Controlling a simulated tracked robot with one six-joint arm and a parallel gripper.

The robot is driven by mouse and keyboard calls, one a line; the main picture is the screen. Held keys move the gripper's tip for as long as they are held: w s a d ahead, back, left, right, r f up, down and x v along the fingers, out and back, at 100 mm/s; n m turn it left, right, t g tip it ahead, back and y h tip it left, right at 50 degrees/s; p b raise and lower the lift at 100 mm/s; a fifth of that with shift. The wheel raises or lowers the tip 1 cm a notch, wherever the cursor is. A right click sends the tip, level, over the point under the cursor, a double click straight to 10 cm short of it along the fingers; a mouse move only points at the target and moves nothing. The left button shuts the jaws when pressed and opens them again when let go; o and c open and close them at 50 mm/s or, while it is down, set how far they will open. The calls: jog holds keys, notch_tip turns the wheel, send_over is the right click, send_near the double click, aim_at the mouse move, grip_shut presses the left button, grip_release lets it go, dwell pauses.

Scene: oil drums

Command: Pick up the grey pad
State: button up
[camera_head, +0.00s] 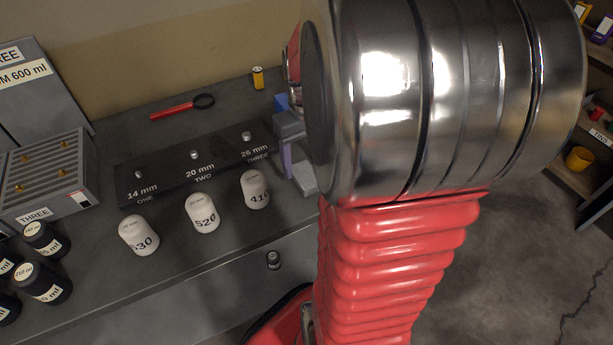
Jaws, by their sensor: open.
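My gripper (291,150) shows only in part at the left edge of my large silver arm link, over the back right of the workbench. Its grey jaw parts look open, and the rest is hidden behind the arm. A light grey block (304,179) shows low beside the arm, right of the white container marked 41. I cannot tell whether it is the grey pad or part of my gripper. A small blue piece (282,102) and a thin purple piece (287,160) show close by.
A dark block (200,166) marked 14, 20 and 26 mm lies on the workbench (110,285). Three white containers (202,213) stand before it. Black bottles (43,283) and a slotted grey box (50,175) are left.

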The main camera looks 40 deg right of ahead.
aim_at(306, 174)
jog(key=shift+f, duration=2)
jog(key=shift+c, duration=0.4)
jog(key=c, duration=1)
